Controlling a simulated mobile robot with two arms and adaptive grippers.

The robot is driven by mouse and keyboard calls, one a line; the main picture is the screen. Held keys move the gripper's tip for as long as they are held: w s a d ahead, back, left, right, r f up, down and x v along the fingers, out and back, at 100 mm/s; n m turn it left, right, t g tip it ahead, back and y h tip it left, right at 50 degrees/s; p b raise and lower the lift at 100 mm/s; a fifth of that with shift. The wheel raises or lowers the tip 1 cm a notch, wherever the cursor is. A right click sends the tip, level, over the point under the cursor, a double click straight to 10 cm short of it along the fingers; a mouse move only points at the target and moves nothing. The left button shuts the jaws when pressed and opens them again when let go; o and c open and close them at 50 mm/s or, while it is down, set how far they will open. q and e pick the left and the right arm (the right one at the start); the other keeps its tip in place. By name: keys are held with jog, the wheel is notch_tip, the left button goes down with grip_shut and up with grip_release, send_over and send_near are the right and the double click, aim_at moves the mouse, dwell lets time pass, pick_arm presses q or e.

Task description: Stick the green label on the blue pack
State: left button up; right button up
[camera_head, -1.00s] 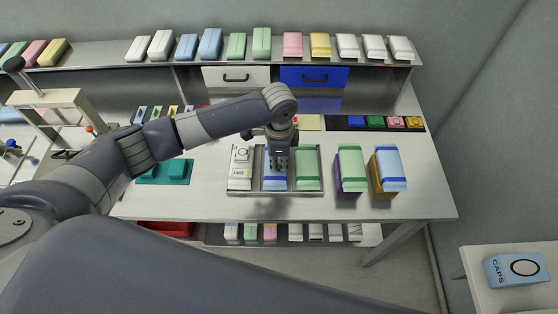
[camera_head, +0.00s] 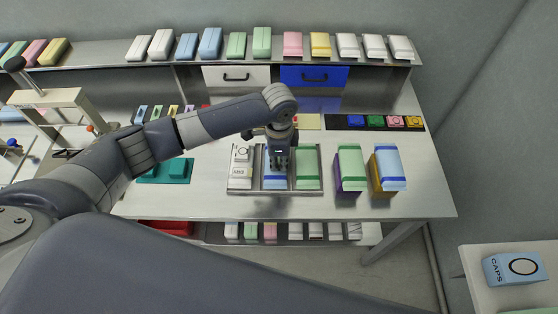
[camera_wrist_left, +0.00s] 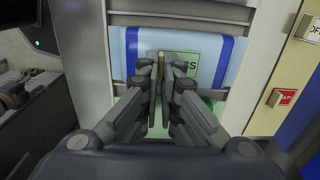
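The blue pack (camera_head: 275,183) lies in the middle slot of a metal tray (camera_head: 240,191), between a white pack and a green pack. My left gripper (camera_head: 279,167) points down over it and hides part of its top. In the left wrist view, the light blue pack (camera_wrist_left: 207,47) has dark blue bands on both sides. A green label (camera_wrist_left: 185,64) with dark print shows at its middle, partly behind the fingertips of my left gripper (camera_wrist_left: 162,68). The fingers are close together with a narrow gap. I cannot tell whether they pinch the label or whether it touches the pack. My right gripper is out of view.
A white pack (camera_head: 241,165) and a green pack (camera_head: 308,165) share the tray. Two taller stacked packs (camera_head: 350,165) (camera_head: 388,165) stand right of it. A teal block (camera_head: 178,170) lies to the left. A shelf of packs (camera_head: 265,62) with drawers (camera_head: 313,77) is behind.

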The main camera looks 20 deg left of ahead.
pick_arm(q)
jog(key=o, duration=0.5)
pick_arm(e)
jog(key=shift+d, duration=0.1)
pick_arm(q)
jog(key=shift+r, duration=0.1)
notch_tip(320, 180, up, 12)
jog(key=shift+f, duration=0.1)
jog(key=shift+s, duration=0.1)
dwell(0.5)
